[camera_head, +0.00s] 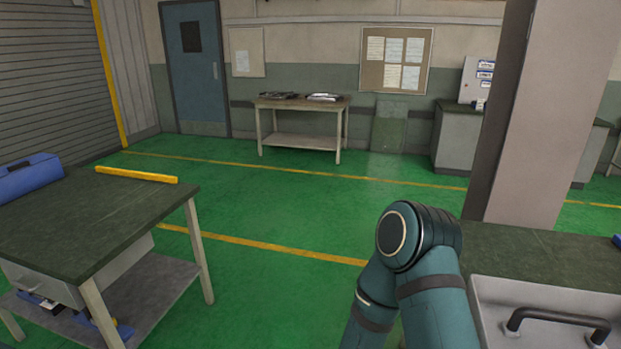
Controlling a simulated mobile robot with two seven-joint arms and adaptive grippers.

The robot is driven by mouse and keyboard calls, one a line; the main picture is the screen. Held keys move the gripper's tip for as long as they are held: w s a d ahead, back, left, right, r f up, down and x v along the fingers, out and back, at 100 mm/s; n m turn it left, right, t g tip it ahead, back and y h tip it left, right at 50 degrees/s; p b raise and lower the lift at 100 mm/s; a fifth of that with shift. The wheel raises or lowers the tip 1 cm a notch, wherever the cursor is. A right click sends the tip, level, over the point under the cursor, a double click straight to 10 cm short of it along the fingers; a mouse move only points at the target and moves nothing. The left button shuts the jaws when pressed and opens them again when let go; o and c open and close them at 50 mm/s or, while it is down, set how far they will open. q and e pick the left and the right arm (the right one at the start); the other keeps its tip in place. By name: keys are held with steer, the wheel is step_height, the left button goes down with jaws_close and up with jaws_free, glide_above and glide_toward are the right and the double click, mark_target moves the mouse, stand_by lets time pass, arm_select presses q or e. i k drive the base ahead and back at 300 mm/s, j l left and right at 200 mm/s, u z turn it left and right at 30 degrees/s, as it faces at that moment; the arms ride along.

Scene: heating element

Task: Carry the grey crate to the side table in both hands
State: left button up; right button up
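A light grey box-like thing with a black bar handle, which looks like the grey crate (535,292), is at the lower right. It is cut off by the picture's bottom and right edges, so its inside and far end are hidden. It is at the near edge of a dark green worktop. Which table is the side table is unclear; a small wooden table (300,103) stands against the back wall with flat dark and silvery items on top. A bent teal arm link of mine rises at the lower middle, left of the grey thing. Neither of my grippers shows.
A green-topped workbench (90,225) stands at left with a blue case (30,176) and a yellow bar (136,174). A thick pillar (545,110) rises behind the worktop (540,250) at right. Green floor (270,205) with yellow lines is clear between the benches and the back wall.

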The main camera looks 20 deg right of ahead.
mark_target(92, 202)
steer(key=i, duration=1.5)
steer(key=i+j+z, duration=0.1)
steer(key=i+z, duration=0.2)
steer(key=i, duration=0.2)
steer(key=i+j+z, duration=0.3)
steer(key=i, duration=0.2)
steer(key=l+z, duration=0.1)
steer(key=z, duration=1.5)
